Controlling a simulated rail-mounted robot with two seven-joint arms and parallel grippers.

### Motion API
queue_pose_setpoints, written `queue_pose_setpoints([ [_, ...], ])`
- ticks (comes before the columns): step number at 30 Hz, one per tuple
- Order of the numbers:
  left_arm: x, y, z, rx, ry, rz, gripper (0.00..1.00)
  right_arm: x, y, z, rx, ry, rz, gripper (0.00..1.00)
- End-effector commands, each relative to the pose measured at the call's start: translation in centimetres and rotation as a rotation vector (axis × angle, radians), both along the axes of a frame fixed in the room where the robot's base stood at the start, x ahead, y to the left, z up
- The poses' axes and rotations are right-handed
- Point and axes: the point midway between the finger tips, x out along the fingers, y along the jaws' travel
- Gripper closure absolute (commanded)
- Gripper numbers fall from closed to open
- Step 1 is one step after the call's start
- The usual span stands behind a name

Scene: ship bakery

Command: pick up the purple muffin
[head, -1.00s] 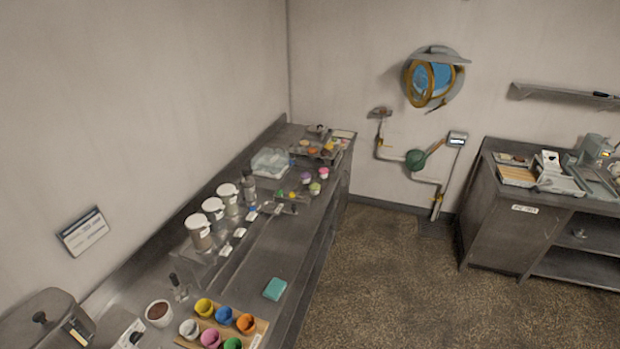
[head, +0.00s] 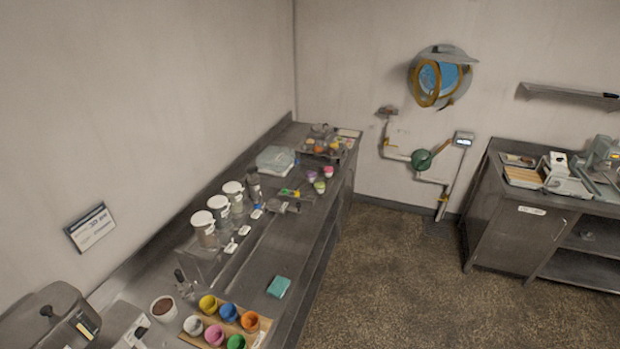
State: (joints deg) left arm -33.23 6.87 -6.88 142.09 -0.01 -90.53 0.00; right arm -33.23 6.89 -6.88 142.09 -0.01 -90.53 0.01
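A small purple muffin (head: 311,175) stands on the far part of the long metal counter (head: 262,258) along the left wall. A pink muffin (head: 328,172) is to its right and a green one (head: 319,186) is just in front of it. All of them are small in the head view. Neither of my grippers shows in the head view.
Lidded white jars (head: 218,207) and a clear box (head: 276,159) stand along the wall side. Coloured cups (head: 228,312) and a teal block (head: 278,287) are on the near counter. The floor (head: 400,270) is clear up to the right-hand workbench (head: 510,225).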

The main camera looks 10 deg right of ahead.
Motion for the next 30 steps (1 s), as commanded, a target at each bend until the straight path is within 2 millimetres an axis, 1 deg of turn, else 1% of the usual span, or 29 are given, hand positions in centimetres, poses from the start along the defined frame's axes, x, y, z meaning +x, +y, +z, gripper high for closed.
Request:
queue_pose_setpoints([
  [2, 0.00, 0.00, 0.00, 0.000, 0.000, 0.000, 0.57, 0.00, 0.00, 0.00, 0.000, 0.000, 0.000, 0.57],
  [3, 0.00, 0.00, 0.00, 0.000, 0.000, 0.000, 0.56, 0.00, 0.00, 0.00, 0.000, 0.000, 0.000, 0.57],
  [20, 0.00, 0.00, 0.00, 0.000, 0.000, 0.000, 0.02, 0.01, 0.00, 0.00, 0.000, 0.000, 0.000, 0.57],
  [21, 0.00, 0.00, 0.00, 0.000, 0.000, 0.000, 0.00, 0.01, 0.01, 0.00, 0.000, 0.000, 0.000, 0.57],
  [30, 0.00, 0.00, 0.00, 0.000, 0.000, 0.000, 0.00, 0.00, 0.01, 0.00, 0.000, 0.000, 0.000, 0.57],
])
